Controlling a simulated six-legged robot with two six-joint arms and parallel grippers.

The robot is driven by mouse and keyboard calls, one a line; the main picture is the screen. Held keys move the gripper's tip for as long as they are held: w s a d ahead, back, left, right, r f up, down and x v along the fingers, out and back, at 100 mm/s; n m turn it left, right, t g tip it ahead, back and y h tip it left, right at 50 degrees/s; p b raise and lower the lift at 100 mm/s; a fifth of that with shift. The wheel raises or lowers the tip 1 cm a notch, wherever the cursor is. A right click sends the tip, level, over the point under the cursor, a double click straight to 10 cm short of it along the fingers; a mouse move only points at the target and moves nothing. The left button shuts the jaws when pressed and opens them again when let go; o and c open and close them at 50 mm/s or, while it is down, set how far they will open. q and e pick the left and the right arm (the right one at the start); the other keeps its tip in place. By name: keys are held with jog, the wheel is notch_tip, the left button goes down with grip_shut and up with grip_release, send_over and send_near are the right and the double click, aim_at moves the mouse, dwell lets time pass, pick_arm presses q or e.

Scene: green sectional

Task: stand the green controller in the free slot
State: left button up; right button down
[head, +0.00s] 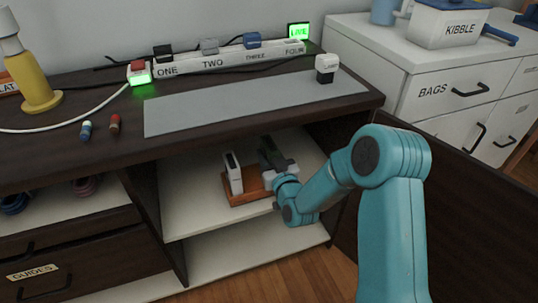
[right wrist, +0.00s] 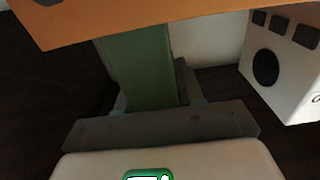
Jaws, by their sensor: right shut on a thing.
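My right gripper (head: 273,156) reaches into the open shelf compartment, and it also shows in the right wrist view (right wrist: 150,95). It is shut on the green controller (right wrist: 145,60), which shows as a flat green slab between the fingers. An orange-brown wooden holder (head: 243,198) sits on the shelf under the gripper; its edge crosses the top of the right wrist view (right wrist: 180,12). A white controller (head: 233,173) stands upright at the holder's left. The free slot is hidden, and I cannot tell whether the green controller's end is in it. My left gripper is not in view.
The dark counter (head: 90,150) lies over the shelf. An open dark door (head: 440,200) stands right of my arm. The pale shelf board (head: 185,215) is bare left of the holder. A power strip (head: 225,58) and a grey mat (head: 230,100) lie on the counter.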

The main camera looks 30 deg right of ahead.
jog(key=shift+f+b, duration=0.3)
jog(key=shift+f, duration=0.1)
jog(key=c, duration=0.6)
grip_release()
jog(key=shift+c, duration=0.2)
jog(key=shift+f, duration=0.1)
